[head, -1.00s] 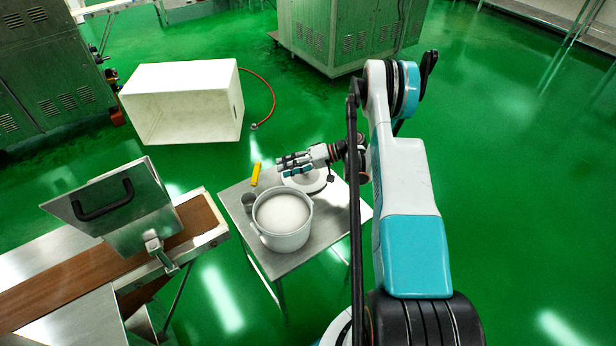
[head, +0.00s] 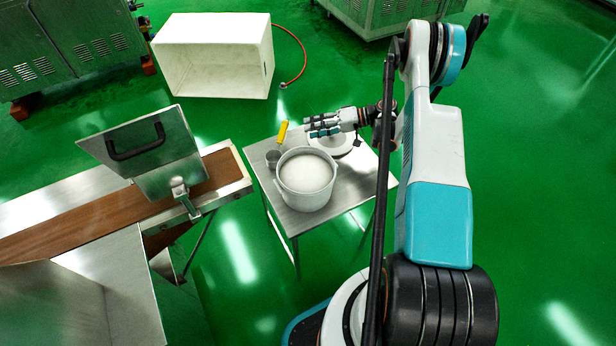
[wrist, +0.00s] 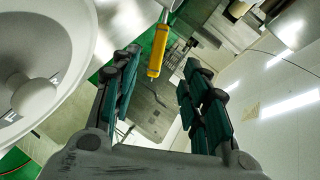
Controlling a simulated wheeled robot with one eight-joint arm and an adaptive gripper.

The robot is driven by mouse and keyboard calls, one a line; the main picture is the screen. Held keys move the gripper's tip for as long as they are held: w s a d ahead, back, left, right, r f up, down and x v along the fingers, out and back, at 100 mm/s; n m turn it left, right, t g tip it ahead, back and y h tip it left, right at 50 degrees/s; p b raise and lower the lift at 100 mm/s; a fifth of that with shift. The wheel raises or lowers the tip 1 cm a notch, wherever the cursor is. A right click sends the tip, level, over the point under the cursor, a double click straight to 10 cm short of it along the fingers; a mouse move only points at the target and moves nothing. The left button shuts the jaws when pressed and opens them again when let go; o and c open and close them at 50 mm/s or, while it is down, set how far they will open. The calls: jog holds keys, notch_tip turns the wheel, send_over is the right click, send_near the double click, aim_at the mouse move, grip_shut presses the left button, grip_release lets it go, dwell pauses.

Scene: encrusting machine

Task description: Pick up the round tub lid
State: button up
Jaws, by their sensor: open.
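The round tub lid (head: 338,149) is a pale disc lying on the small metal table beside the tub, partly covered by my gripper in the head view. In the wrist view the lid (wrist: 70,45) fills the left side, with its round knob (wrist: 36,98) showing. My gripper (head: 322,127) is just over the lid in the head view. In the wrist view its two dark-teal fingers (wrist: 161,60) are apart with nothing between them. The knob is to the left of both fingers, outside the gap.
The white tub (head: 304,200), with pale contents, stands on the table (head: 350,190). A yellow-handled tool (head: 282,132) and a small metal cup (head: 273,159) are beside it. A conveyor (head: 225,172) with a raised metal cover is to the left. A white bin (head: 215,62) lies on the floor behind.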

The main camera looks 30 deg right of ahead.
jog(key=shift+w+d+r+h, duration=0.1)
jog(key=shift+d+r+h, duration=0.15)
jog(key=shift+h, duration=0.25)
notch_tip(320, 180, up, 2)
jog(key=d+n+g+h, duration=0.1)
jog(key=d+n+h, duration=0.1)
jog(key=d+h, duration=0.15)
notch_tip(320, 180, up, 5)
jog(key=n+g+h+p, duration=0.2)
jog(key=n+h, duration=0.2)
jog(key=h, duration=0.3)
send_over(339, 144)
jog(key=s+d, duration=0.1)
jog(key=b+x, duration=0.3)
jog(key=x, duration=0.5)
jog(key=shift+f, duration=0.25)
jog(key=shift+b+x, duration=1.65)
jog(key=shift+x, duration=1.05)
jog(key=shift+r, duration=0.1)
jog(key=c, duration=1.2)
